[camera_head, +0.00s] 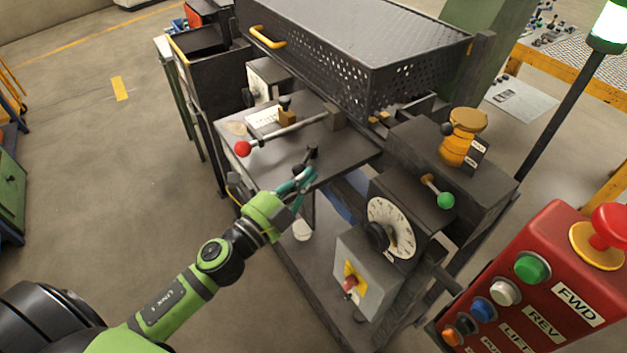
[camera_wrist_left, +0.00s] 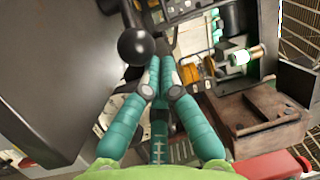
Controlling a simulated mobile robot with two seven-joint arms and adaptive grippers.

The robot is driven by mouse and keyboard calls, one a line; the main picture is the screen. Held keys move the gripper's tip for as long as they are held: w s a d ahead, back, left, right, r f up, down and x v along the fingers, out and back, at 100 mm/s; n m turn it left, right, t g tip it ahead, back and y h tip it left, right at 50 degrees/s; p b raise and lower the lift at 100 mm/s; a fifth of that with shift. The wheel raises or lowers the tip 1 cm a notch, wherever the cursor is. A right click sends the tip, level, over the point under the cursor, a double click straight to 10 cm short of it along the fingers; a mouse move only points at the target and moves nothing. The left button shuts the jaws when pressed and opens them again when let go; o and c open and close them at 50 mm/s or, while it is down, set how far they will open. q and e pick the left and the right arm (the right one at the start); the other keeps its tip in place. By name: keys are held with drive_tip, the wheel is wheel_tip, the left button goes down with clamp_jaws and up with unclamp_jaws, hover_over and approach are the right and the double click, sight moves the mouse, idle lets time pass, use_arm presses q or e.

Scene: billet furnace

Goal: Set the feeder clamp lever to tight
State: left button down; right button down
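A short black lever knob (camera_head: 312,152) stands at the front edge of the dark feeder table. In the left wrist view, a black ball knob on a rod (camera_wrist_left: 136,45) is just ahead and to the left of my fingertips. My left gripper (camera_head: 306,174) is beside the short black knob; its teal fingers are drawn together (camera_wrist_left: 160,76) with nothing visible between them. Whether they touch the knob is unclear. I cannot read a clamp marking on either lever.
A green-ball lever (camera_head: 445,200) and a round dial (camera_head: 391,228) are to the right of my gripper. A perforated black cover (camera_head: 360,55) stands behind. A red push-button box (camera_head: 550,290) is at the near right. Open floor (camera_head: 110,170) lies to the left.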

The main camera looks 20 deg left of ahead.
sight(294, 172)
use_arm(q)
drive_tip(key=a+m+h, duration=0.1)
drive_tip(key=m+g+h+b, duration=0.1)
drive_tip(key=h, duration=0.1)
drive_tip(key=shift+a+f+m+g+h, duration=0.2)
drive_tip(key=shift+a+m+g+h, duration=0.1)
drive_tip(key=shift+a, duration=0.05)
drive_tip(key=m+g+h, duration=0.1)
drive_tip(key=a+m+g+h+b, duration=0.1)
drive_tip(key=h, duration=0.1)
drive_tip(key=shift+a, duration=0.1)
drive_tip(key=shift+a+b, duration=0.55)
drive_tip(key=shift+b, duration=0.1)
drive_tip(key=shift+w+a+m+g+h+b, duration=0.1)
drive_tip(key=shift+a+m+g+h+b, duration=0.45)
drive_tip(key=shift+a+m+g+h, duration=0.25)
drive_tip(key=shift+a, duration=0.25)
drive_tip(key=shift+w+a+b, duration=0.2)
drive_tip(key=shift+a+b, duration=0.05)
drive_tip(key=shift+b, duration=0.1)
drive_tip(key=shift+w+a+r, duration=0.1)
drive_tip(key=shift+a+r, duration=0.05)
drive_tip(key=shift+a, duration=0.15)
drive_tip(key=shift+a+r+b, duration=0.1)
drive_tip(key=shift+a+b, duration=0.05)
drive_tip(key=shift+b, duration=0.15)
use_arm(e)
wheel_tip(294, 172, down, 6)
drive_tip(key=a, duration=0.1)
drive_tip(key=shift+a, duration=0.3)
